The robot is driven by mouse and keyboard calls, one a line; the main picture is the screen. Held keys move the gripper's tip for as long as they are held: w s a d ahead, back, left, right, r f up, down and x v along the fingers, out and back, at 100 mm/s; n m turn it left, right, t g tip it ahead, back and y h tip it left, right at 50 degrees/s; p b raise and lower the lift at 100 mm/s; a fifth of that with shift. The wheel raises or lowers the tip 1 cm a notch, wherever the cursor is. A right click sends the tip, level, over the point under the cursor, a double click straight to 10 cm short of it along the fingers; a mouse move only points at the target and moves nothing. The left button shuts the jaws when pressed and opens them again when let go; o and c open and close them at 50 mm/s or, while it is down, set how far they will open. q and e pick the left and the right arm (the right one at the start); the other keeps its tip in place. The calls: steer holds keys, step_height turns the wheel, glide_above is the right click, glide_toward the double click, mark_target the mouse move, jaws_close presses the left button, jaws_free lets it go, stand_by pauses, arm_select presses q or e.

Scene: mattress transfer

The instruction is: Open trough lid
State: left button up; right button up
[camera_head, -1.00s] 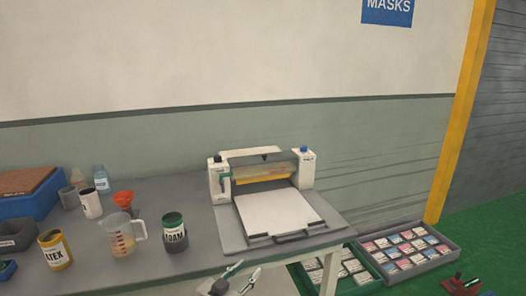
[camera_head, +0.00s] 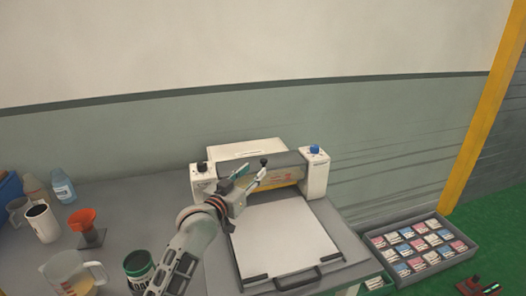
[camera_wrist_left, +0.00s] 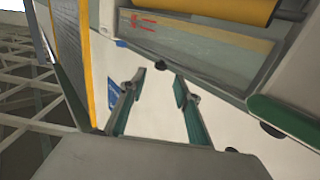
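The white press machine (camera_head: 318,180) stands on the grey table with a white flat bed in front. Its grey trough lid (camera_head: 286,160) lies across the top between two white end blocks, with a small black knob at its upper edge; it looks closed. A yellow roller (camera_wrist_left: 225,10) and a clear panel with red arrows show close up in the left wrist view. My left gripper (camera_head: 251,174) is open and empty in front of the lid's left part, hiding some of it. Its two fingers (camera_wrist_left: 159,79) are apart in the left wrist view. My right gripper is not in view.
An orange funnel (camera_head: 82,220), a measuring jug (camera_head: 72,276), a green-topped can (camera_head: 138,265), a white cup and a bottle stand at left. A grey crate of small packs (camera_head: 447,257) lies at lower right. The bed (camera_head: 280,237) is bare.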

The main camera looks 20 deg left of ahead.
mark_target(262, 162)
arm_select(q)
steer(key=shift+w+d+r, duration=0.1)
steer(key=shift+w+d, duration=0.15)
steer(key=shift+w, duration=1.1)
steer(key=shift+w+d+f, duration=0.1)
steer(key=shift+w+d, duration=0.15)
steer(key=shift+w, duration=1.05)
steer(key=shift+w+d+r, duration=0.1)
steer(key=shift+w+d, duration=0.15)
steer(key=shift+w, duration=1.1)
jaws_close()
